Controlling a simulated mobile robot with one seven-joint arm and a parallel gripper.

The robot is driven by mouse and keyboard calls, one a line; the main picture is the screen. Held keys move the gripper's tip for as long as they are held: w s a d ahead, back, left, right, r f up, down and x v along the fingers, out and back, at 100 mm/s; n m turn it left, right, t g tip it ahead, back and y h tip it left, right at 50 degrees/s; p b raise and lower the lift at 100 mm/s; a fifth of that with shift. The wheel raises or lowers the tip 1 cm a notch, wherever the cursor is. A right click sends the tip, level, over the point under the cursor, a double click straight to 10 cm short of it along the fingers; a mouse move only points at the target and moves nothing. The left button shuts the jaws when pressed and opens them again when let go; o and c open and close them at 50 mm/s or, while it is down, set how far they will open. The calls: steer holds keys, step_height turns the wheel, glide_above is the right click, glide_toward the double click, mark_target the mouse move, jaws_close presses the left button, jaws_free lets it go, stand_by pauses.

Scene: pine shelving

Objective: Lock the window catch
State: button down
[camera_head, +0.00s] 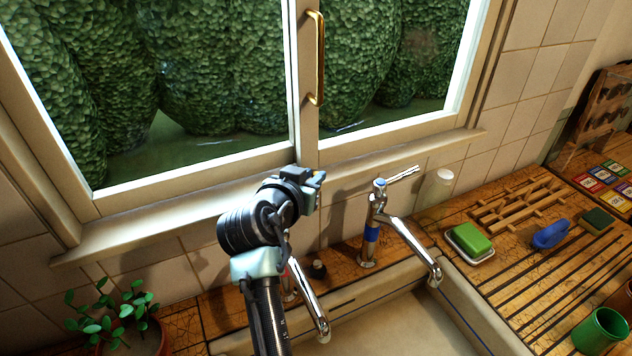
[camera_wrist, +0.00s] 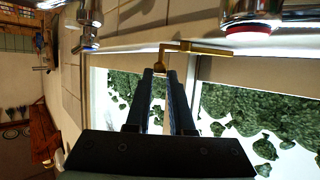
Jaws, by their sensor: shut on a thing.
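The window catch (camera_wrist: 198,47) is a brass bar, seen in the wrist view at the meeting of the window frames. Its bar runs sideways and one end bends toward my gripper. My gripper (camera_wrist: 164,74) is shut on that bent end, with two dark fingers close together. In the head view my gripper (camera_head: 314,180) is at the foot of the window's middle post and hides the catch. The window (camera_head: 297,100) looks closed, with a tall brass pull handle (camera_head: 320,58) on its right sash.
Two chrome taps stand close below the gripper: the blue-marked tap (camera_head: 372,225) at right and another spout (camera_head: 310,300) below. A potted plant (camera_head: 115,315) is at lower left. A green soap (camera_head: 468,238), blue brush (camera_head: 550,234) and green mug (camera_head: 600,330) stand right of the sink.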

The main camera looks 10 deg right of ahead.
steer(key=m+g+h+b, duration=0.1)
steer(key=b, duration=0.1)
steer(key=a+m+g+h+b, duration=0.1)
steer(key=m+b, duration=0.1)
steer(key=m+g+h+b, duration=0.1)
steer(key=shift+a+f+g+h+b, duration=0.1)
steer(key=shift+a+g+h+b, duration=0.2)
steer(key=shift+g+b, duration=0.1)
steer(key=shift+m, duration=0.3)
steer(key=c, duration=0.8)
jaws_free()
steer(key=shift+o, duration=0.2)
steer(key=b+v, duration=0.3)
steer(key=v, duration=1)
